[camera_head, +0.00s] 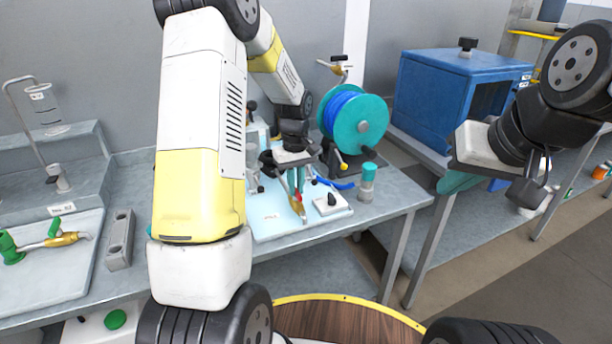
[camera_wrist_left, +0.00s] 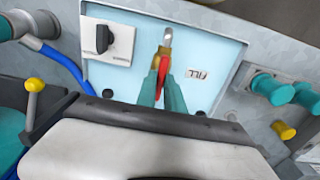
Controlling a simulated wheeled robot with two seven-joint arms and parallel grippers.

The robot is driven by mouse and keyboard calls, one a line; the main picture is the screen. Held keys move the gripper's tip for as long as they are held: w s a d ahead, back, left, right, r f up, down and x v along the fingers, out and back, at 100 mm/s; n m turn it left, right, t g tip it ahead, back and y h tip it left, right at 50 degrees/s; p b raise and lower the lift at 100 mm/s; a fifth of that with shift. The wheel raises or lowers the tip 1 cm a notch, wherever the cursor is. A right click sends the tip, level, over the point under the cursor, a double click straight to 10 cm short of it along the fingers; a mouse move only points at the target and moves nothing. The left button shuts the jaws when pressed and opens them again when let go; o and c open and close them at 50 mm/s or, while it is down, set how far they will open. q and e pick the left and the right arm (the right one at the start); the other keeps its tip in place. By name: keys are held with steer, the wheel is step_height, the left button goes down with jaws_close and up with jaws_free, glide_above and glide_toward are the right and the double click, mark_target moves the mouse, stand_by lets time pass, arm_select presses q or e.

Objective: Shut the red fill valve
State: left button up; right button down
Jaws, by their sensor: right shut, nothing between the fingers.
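The red fill valve has a brass body (camera_head: 300,208) and a red handle, and stands on the pale blue panel on the bench. In the left wrist view its red handle (camera_wrist_left: 163,66) points toward me, close to a "FILL" label. My left gripper (camera_head: 296,182) reaches down to the valve. Its teal fingers (camera_wrist_left: 163,82) lie close on both sides of the red handle and look shut on it. The fingers hide part of the handle. My right gripper (camera_head: 456,182) hangs shut and empty at the right, away from the valve.
A black knob on a white plate (camera_head: 331,204) sits right of the valve. A teal reel with blue hose (camera_head: 361,122) stands behind. A blue cabinet (camera_head: 430,105) is further right. A green-handled valve (camera_head: 60,240) lies at the left.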

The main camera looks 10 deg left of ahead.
arm_select(q)
jaws_close()
steer(key=shift+m, duration=0.3)
steer(key=m, duration=0.8)
steer(key=shift+m, duration=0.4)
steer(key=m, duration=0.4)
steer(key=shift+m, duration=2.2)
